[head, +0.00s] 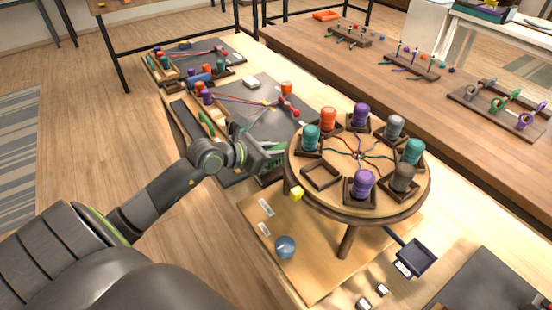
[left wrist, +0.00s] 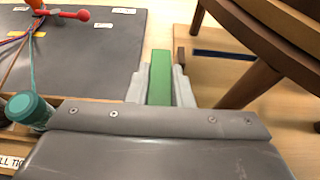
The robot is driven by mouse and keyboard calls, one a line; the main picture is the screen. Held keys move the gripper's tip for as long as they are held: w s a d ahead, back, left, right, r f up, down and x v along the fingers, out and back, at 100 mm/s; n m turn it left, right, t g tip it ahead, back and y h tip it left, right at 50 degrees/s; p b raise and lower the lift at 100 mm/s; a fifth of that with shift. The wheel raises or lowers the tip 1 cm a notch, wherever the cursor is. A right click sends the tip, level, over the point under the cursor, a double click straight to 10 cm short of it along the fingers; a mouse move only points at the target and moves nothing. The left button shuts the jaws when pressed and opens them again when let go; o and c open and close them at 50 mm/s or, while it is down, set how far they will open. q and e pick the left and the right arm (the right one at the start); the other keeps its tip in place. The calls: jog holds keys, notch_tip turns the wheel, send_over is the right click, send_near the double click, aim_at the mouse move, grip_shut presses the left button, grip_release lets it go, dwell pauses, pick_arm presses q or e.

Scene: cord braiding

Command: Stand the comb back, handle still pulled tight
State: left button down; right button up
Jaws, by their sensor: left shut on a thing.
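My left gripper (head: 268,158) is shut on a green bar-shaped piece, which looks like the comb (left wrist: 160,78); in the left wrist view it stands out between the fingers (left wrist: 160,92). The gripper is at the left side of the round braiding stand (head: 318,200), low beside its top. A red handle (head: 290,107) lies on the grey mat (head: 262,123), with cords running left from it; it also shows in the left wrist view (left wrist: 68,14). The cords look fairly straight, but their tension is unclear. My right gripper is not in view.
The round stand carries several coloured bobbins and one empty square holder (head: 321,177). A dark blue tray (head: 411,258) lies right. A teal bobbin (left wrist: 28,108) is left of my gripper.

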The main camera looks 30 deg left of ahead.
pick_arm(q)
jog(key=shift+w+d+f, duration=0.1)
jog(key=shift+w+f, duration=0.1)
jog(key=shift+f, duration=1.55)
jog(key=shift+f+b, duration=0.35)
jog(key=c, duration=1.3)
grip_release()
jog(key=shift+r, duration=0.1)
